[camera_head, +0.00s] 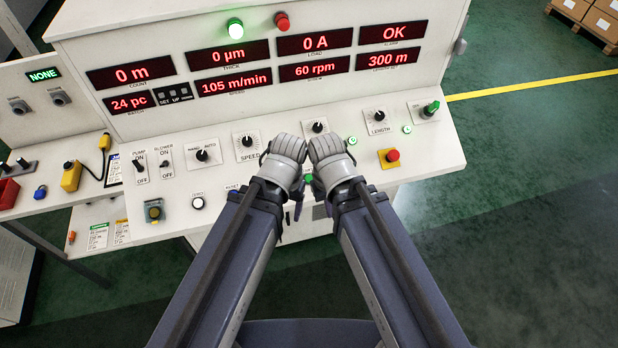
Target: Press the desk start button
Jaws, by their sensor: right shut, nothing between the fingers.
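The sloping white control desk (455,150) carries knobs, switches and buttons. A small green button (309,179) shows in part between my two wrists, low on the desk; its label is hidden, so I cannot tell for sure that it is the start button. My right gripper (326,146) is shut and empty over the middle of the desk, just above the green button in the picture. My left gripper (288,147) is right beside it, over the area right of the speed knob (247,141); its fingertips are not clear. I cannot tell whether either gripper touches the desk.
A red stop button on a yellow plate (391,156) is to the right, with a green-handled switch (432,107) above it. The display panel (330,15) rises behind; open floor lies to the right.

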